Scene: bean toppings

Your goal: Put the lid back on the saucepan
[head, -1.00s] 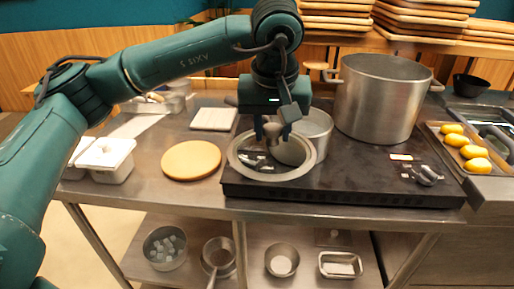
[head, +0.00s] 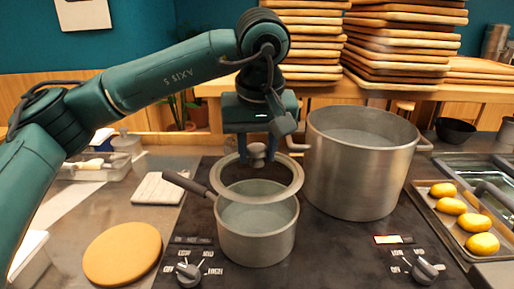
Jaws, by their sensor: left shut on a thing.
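The saucepan (head: 256,238) is a small steel pot on the black cooktop, with a dark handle pointing to the back left. It looks to hold a pale liquid. The lid (head: 227,183) is a round disc with a metal rim and a clear middle. My left gripper (head: 257,150) is shut on the lid's knob and holds the lid over the saucepan, roughly level. The lid appears raised above the saucepan's rim and set slightly toward the back. The fingertips partly hide the knob. My right gripper is not in view.
A large stockpot (head: 360,170) stands close on the right. A round wooden board (head: 122,253) and a white square board (head: 159,188) lie on the left. A tray of yellow fruit (head: 447,205) is at the right. Stove knobs (head: 189,273) are at the front.

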